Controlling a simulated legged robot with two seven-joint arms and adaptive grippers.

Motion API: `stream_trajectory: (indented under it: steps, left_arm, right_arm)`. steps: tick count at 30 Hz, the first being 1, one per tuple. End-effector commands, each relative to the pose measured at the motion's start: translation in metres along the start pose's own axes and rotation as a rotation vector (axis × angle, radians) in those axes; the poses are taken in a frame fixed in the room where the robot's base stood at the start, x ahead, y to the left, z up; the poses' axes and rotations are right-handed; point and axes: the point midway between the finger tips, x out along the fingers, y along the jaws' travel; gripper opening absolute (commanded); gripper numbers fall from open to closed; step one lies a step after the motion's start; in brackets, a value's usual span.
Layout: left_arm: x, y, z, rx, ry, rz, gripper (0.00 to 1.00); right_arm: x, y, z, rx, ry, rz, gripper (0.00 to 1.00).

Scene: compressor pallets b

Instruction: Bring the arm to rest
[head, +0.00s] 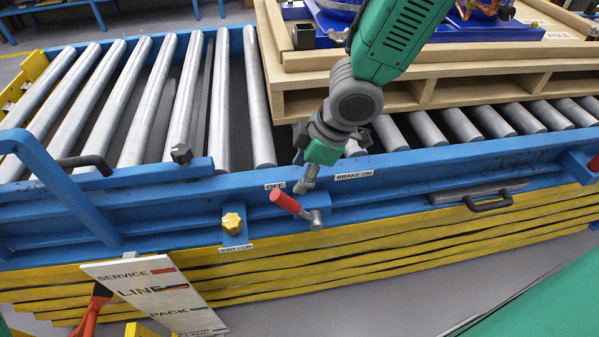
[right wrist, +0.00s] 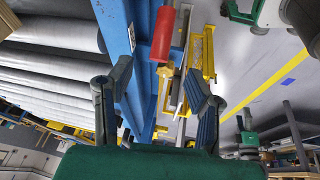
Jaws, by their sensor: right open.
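My right arm reaches down from the top of the head view over the pallet and roller conveyor. Its gripper (head: 304,184) is just above the red-handled lever (head: 286,202) on the blue conveyor rail. In the right wrist view my gripper (right wrist: 157,75) is open, with its two fingers spread apart. The lever's red handle (right wrist: 162,36) shows ahead, between and beyond the fingertips, and nothing appears held. The handle slants up and left toward the "OFF" label (head: 275,186). The "BRAKE ON" label (head: 354,175) is to the right. My left gripper is not in view.
A wooden pallet (head: 430,90) with blue equipment sits on the rollers at the back right. A yellow knob (head: 232,223) is on the rail left of the lever. A "SERVICE LINE PACK" sign (head: 150,290) leans at the lower left.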

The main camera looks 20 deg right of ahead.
Motion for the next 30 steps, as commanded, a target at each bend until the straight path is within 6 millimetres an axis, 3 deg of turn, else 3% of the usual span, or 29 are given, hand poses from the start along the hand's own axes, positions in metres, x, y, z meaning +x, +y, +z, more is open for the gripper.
stream_trajectory:
  steps: [9,11,14,17,21,24,27,30]
  left_arm:
    - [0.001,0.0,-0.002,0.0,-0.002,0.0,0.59]
    - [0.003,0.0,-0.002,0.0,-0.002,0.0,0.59]
    - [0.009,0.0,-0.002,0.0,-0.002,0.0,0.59]
    - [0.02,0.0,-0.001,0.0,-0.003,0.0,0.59]
    - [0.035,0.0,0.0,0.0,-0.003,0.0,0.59]
    - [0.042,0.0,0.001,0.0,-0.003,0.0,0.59]
    - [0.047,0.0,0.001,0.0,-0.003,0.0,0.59]
    - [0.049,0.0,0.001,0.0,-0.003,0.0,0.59]
  right_arm:
    - [0.003,-0.002,0.002,0.008,-0.001,-0.005,0.46]
    - [0.01,-0.01,0.007,0.039,-0.003,-0.022,0.46]
    - [0.037,-0.037,0.027,0.167,-0.008,-0.075,0.46]
    - [0.076,-0.081,0.063,0.397,-0.037,-0.13,0.46]
    - [0.12,-0.14,0.13,0.752,-0.129,-0.111,0.46]
    - [0.135,-0.171,0.178,0.939,-0.213,-0.035,0.46]
    - [0.139,-0.189,0.215,1.05,-0.282,0.049,0.46]
    - [0.138,-0.199,0.237,1.105,-0.326,0.108,0.46]
